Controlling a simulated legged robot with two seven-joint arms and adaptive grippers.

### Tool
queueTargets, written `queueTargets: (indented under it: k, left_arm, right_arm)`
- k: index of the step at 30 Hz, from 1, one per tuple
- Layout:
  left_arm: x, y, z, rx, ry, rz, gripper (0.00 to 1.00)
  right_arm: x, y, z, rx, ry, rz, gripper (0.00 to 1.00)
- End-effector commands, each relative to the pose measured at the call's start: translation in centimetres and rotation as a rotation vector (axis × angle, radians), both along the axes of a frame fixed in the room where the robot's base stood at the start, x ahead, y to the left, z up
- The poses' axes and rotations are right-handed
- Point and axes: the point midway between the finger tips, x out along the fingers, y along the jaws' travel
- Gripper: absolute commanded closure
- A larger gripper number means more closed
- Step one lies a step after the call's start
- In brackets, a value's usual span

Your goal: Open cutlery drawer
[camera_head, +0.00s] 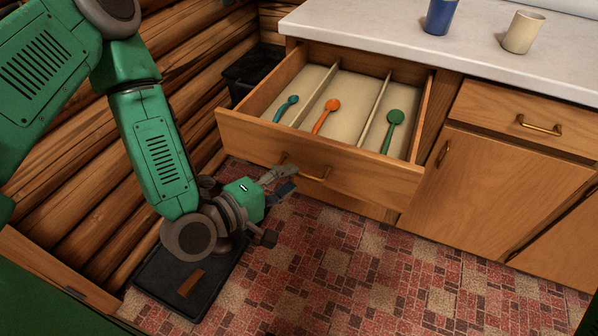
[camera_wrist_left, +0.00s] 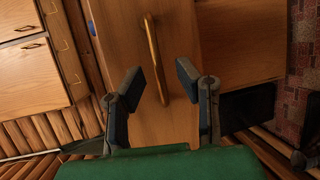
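The wooden cutlery drawer (camera_head: 385,185) is pulled well out of the counter in the head view. Three compartments show inside, holding a blue spoon (camera_head: 287,107), an orange spoon (camera_head: 327,113) and a green spoon (camera_head: 392,128), one in each. The drawer's bar handle (camera_head: 318,176) is on its front panel. My left gripper (camera_head: 284,180) is just in front of the panel, at the handle's left end. In the left wrist view its two fingers are apart, and the handle (camera_wrist_left: 152,45) runs between and beyond their tips. Contact cannot be told. My right gripper is not in view.
A closed drawer (camera_head: 530,110) and cupboard door (camera_head: 500,185) are right of the open drawer. A blue cup (camera_head: 440,17) and a beige cup (camera_head: 523,33) stand on the pale countertop (camera_head: 390,45). A black bin (camera_head: 246,80) is by the log wall. The tiled floor ahead is clear.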

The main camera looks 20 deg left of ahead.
Motion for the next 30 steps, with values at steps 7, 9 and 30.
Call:
queueTargets:
  k: [7, 9, 30]
  left_arm:
    - [-2.9, 1.4, 0.5, -0.002, 0.003, 0.000, 0.71]
    - [-3.2, 1.5, 0.5, -0.001, 0.003, 0.000, 0.71]
    - [-5.3, 0.5, -3.7, 0.243, 0.108, -0.124, 0.71]
  right_arm:
    - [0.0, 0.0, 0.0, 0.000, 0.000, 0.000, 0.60]
    - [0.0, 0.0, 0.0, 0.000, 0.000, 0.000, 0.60]
    - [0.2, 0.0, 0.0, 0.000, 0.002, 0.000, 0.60]
